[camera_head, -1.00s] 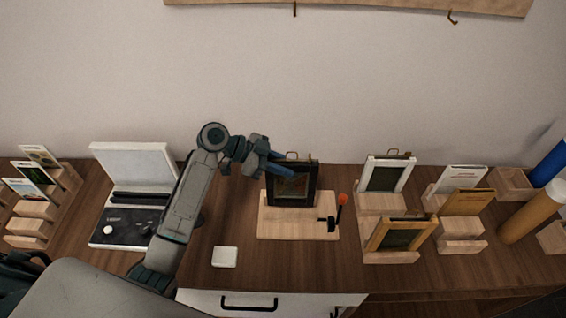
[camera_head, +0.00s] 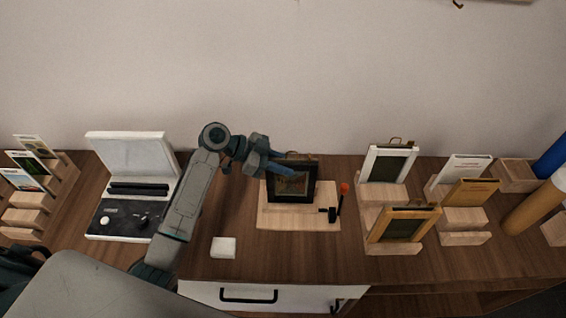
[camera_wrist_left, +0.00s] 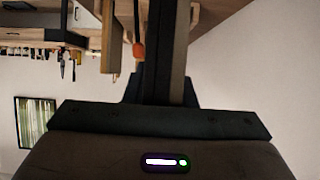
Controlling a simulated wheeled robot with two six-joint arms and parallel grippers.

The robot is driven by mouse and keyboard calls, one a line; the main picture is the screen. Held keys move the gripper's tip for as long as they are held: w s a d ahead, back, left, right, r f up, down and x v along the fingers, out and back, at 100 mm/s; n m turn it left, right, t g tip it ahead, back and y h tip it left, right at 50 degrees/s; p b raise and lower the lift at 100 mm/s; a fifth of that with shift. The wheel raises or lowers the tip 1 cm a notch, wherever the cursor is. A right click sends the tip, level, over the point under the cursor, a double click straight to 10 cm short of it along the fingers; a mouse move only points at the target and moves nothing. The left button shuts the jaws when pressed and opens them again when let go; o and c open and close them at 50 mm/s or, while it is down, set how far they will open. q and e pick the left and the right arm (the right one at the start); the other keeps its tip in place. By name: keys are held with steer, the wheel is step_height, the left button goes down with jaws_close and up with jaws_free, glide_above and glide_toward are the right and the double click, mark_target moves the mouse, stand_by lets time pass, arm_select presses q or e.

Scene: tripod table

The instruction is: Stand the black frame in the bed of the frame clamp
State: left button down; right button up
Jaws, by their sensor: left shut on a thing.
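The black frame (camera_head: 291,199) stands close to upright at the wooden frame clamp (camera_head: 270,222), with its lower edge at the clamp's base. I cannot tell whether it rests fully in the bed. My left gripper (camera_head: 284,167) is shut on the frame's upper left part. In the left wrist view the dark frame (camera_wrist_left: 158,50) runs edge-on between the fingers. The clamp's lever with an orange knob (camera_head: 344,187) is at its right; the knob also shows in the left wrist view (camera_wrist_left: 139,51). My right gripper is not in view.
A white frame (camera_head: 388,165) and a gold frame (camera_head: 403,225) stand in wooden holders to the right. A white-lidded machine (camera_head: 128,215) is on the left. A small white block (camera_head: 223,247) lies before the clamp. Bare tabletop lies around it.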

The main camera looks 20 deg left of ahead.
arm_select(q)
steer(key=c, duration=1.1)
jaws_free()
steer(key=p+v, duration=0.1)
steer(key=v, duration=1)
steer(key=shift+d+p, duration=0.1)
steer(key=shift+p, duration=0.3)
steer(key=shift+r+p, duration=2.25)
steer(key=shift+r, duration=2.25)
